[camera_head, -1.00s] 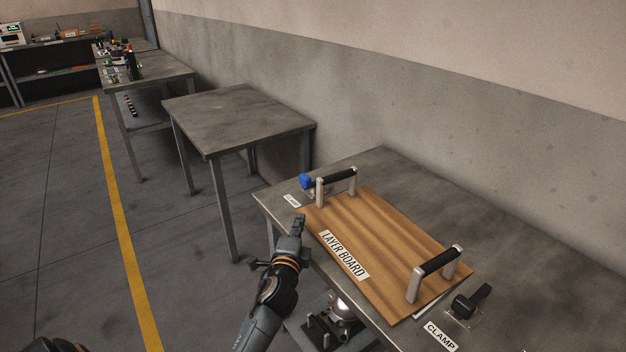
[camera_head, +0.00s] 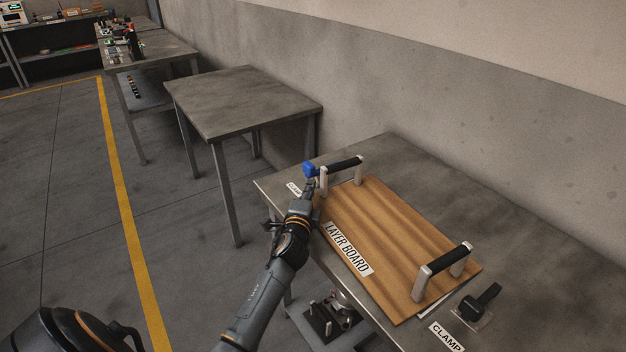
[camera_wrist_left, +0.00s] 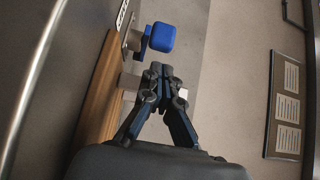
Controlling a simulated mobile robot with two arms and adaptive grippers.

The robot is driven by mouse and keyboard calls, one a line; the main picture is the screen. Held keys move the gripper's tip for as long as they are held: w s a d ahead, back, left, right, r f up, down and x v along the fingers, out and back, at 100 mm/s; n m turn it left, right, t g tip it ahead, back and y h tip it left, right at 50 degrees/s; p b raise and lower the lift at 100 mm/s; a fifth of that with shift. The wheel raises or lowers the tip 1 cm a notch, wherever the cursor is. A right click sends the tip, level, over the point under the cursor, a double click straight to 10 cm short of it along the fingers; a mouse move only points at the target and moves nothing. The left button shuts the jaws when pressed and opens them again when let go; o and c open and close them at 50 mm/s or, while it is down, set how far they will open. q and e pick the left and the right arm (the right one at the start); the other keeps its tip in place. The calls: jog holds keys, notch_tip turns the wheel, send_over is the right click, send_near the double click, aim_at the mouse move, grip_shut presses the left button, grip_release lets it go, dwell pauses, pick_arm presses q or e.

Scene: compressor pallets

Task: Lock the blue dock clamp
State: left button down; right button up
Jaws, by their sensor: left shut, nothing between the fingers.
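My left gripper (camera_head: 309,187) is shut and empty, just short of the blue knob in the head view. In the left wrist view its closed fingers (camera_wrist_left: 165,72) point toward the knob, with a small gap seeming to remain. The clamp's base is partly hidden by my gripper. My right gripper is not in view.
The wooden layer board (camera_head: 390,235) lies on the metal table (camera_head: 540,235), with two black-gripped handles (camera_head: 342,163) standing up. A black clamp (camera_head: 478,303) is at the front right. An empty table (camera_head: 240,100) stands behind; open floor lies to the left.

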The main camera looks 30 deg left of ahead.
aim_at(315, 171)
pick_arm(q)
jog(key=x, duration=0.3)
jog(key=shift+w+a+f, duration=0.1)
jog(key=shift+w, duration=0.25)
jog(key=shift+w+a, duration=0.15)
jog(key=shift+w, duration=0.15)
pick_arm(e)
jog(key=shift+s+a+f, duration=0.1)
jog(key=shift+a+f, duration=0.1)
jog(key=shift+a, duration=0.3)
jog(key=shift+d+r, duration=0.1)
pick_arm(q)
jog(key=shift+s+a+m+h, duration=0.1)
jog(key=shift+a+m+h, duration=0.05)
jog(key=shift+m+h, duration=0.2)
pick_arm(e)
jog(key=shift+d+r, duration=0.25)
